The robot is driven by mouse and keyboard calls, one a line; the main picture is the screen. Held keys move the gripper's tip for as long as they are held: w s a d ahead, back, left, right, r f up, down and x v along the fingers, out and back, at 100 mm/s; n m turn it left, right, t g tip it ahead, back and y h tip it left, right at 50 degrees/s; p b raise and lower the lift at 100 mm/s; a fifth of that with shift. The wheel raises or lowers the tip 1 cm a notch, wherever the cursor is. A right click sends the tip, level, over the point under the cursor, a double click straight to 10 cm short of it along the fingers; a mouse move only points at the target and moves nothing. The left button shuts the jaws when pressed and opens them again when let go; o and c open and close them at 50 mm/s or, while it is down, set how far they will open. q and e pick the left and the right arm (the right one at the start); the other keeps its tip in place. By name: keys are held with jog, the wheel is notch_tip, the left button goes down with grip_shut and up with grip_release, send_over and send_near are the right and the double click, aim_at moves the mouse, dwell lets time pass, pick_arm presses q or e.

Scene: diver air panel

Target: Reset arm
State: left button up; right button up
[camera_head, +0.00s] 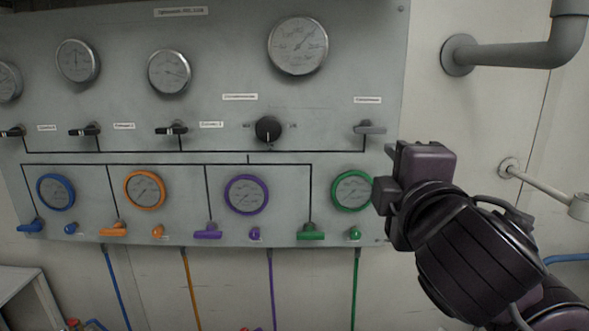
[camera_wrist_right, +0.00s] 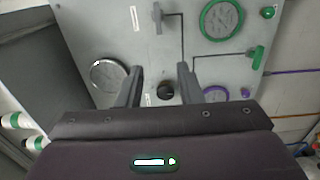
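My right gripper (camera_head: 386,172) is in front of the right edge of the grey air panel (camera_head: 340,110). In the right wrist view its two fingers (camera_wrist_right: 160,72) stand apart with nothing between them, so it is open and empty. Near it in the head view are the grey lever (camera_head: 369,128), the green-rimmed gauge (camera_head: 352,190) and the green handle (camera_head: 311,231). The black round knob (camera_head: 268,129) is left of it and also shows between and beyond the fingers in the wrist view (camera_wrist_right: 166,90). My left gripper is not in view.
Three black levers (camera_head: 172,129) line the panel's left side. Blue (camera_head: 56,192), orange (camera_head: 145,190) and purple (camera_head: 247,195) gauges sit below, with coloured handles and hoses. A grey pipe (camera_head: 510,55) and a white pipe (camera_head: 540,186) project from the wall at right.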

notch_tip(320, 180, down, 28)
jog(key=s+d+m+g, duration=0.2)
jog(key=d+m+g, duration=0.1)
jog(key=m+g, duration=0.5)
jog(key=s+d+f+m+g, duration=0.3)
jog(key=s+f+m+g, duration=0.45)
jog(key=s+f, duration=1)
jog(key=s+f+x, duration=0.1)
jog(key=s+x, duration=0.2)
jog(key=x, duration=1.1)
jog(key=s+x, duration=0.2)
jog(key=x, duration=1.3)
jog(key=s+d+f, duration=0.2)
jog(key=s+f, duration=0.8)
jog(key=s+d+f+g, duration=0.1)
jog(key=s+d+f, duration=0.1)
jog(key=s+f, duration=0.8)
jog(key=shift+s, duration=0.2)
